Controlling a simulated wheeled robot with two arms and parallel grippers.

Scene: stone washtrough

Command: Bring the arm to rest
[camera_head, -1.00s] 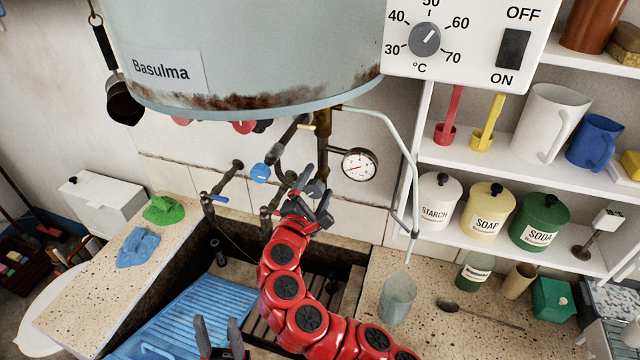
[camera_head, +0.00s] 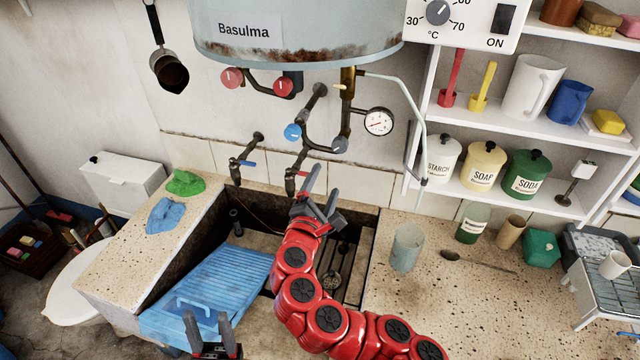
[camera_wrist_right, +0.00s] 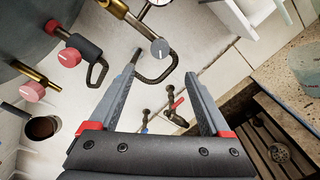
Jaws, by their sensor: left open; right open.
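My right arm (camera_head: 325,315) is red and reaches up over the stone trough (camera_head: 362,262). Its gripper (camera_head: 322,184) is open and empty, in front of the taps at the trough's back wall. In the right wrist view the two fingers (camera_wrist_right: 162,85) stand wide apart with nothing between them; the wall, pipes and taps lie beyond. My left gripper (camera_head: 207,325) is at the bottom edge of the head view, open and empty, near the front of the blue washboard (camera_head: 225,282).
A boiler (camera_head: 300,35) with red knobs (camera_head: 283,86) hangs above the taps (camera_head: 292,178). A gauge (camera_head: 378,121) is beside its pipe. Green (camera_head: 185,183) and blue (camera_head: 167,215) cloths lie on the left ledge.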

